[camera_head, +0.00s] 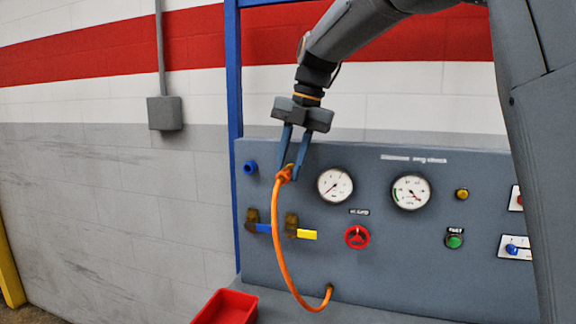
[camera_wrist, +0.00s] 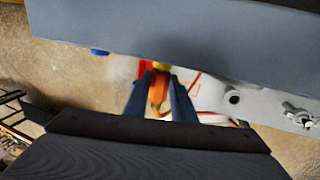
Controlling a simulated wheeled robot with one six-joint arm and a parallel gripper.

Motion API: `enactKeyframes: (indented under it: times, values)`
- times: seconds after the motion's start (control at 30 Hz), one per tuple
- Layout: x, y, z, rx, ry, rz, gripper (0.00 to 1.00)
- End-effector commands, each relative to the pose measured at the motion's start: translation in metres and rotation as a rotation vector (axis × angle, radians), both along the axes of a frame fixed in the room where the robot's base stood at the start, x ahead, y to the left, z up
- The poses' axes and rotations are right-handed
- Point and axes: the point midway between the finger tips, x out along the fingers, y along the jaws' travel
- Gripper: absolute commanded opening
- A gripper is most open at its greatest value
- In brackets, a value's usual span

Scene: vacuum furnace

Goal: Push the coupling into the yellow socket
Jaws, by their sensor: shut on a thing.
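My gripper (camera_head: 290,170) is shut on the orange coupling (camera_head: 285,174) in front of the panel's upper left part. An orange hose (camera_head: 279,245) hangs from the coupling and curves down to the panel's lower edge. In the wrist view the coupling (camera_wrist: 157,91) lies between my two fingers (camera_wrist: 159,100). The yellow socket (camera_wrist: 160,66) shows on the panel edge right beyond the coupling's tip. Whether they touch, I cannot tell. In the head view my fingers and the coupling mostly hide the socket.
The grey panel (camera_head: 400,260) carries a blue socket (camera_head: 250,167) to the left, two gauges (camera_head: 335,185) to the right, and blue (camera_head: 262,228) and yellow (camera_head: 305,234) valve handles below. A red bin (camera_head: 228,307) stands below.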

Motion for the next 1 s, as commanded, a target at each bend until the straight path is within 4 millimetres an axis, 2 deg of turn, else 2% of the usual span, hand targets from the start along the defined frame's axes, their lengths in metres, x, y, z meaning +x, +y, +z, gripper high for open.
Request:
enactKeyframes:
  times: [0.63, 0.67, 0.77, 1.0]
  values:
    - [0.005, -0.0022, 0.0003, 0.0, -0.004, -0.002, 0.0]
    - [0.005, -0.0022, 0.0003, 0.0, -0.003, -0.002, 0.28]
    - [0.0048, -0.0019, 0.0003, 0.0, -0.003, -0.001, 0.45]
    - [0.0044, -0.0015, 0.0, 0.0, -0.001, 0.0, 0.45]
